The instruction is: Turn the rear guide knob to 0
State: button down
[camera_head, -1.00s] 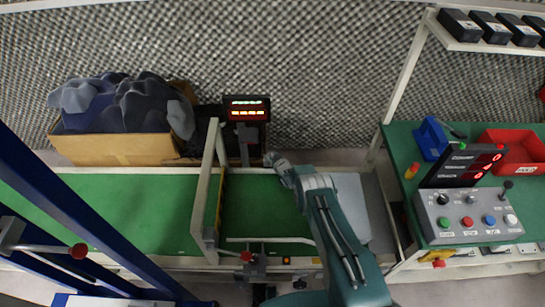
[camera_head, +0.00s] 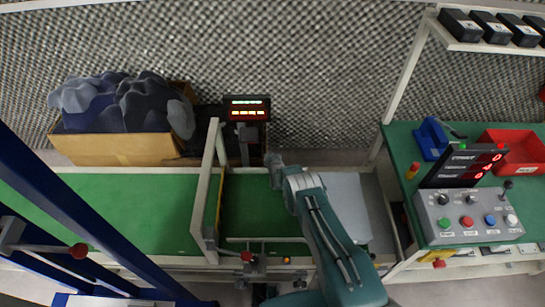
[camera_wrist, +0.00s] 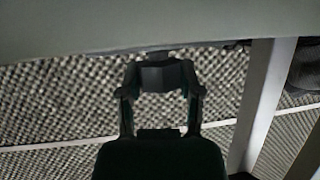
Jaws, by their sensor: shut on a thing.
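My gripper (camera_head: 273,160) is at the conveyor's far rail, just right of the post under the small lit display (camera_head: 247,107). In the wrist view my gripper's two fingers (camera_wrist: 160,76) close in on a dark piece, which I take to be the rear guide knob. The knob cannot be made out in the head view; my gripper and wrist cover that spot. The display has two lit rows, too small to read. A pale guide frame (camera_head: 211,190) stands across the green belt (camera_head: 120,212), left of my gripper.
A front clamp with a red ball handle (camera_head: 246,256) sits at the near rail. A cardboard box (camera_head: 110,148) of dark cloth stands behind the belt at left. At right, a green bench (camera_head: 400,140) holds a control box (camera_head: 470,230) and a red bin (camera_head: 520,150).

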jog(key=shift+c, duration=1.3)
grip_release()
jog(key=shift+s, duration=0.1)
jog(key=v, duration=1.1)
jog(key=shift+s, duration=0.35)
jog(key=shift+r, duration=0.1)
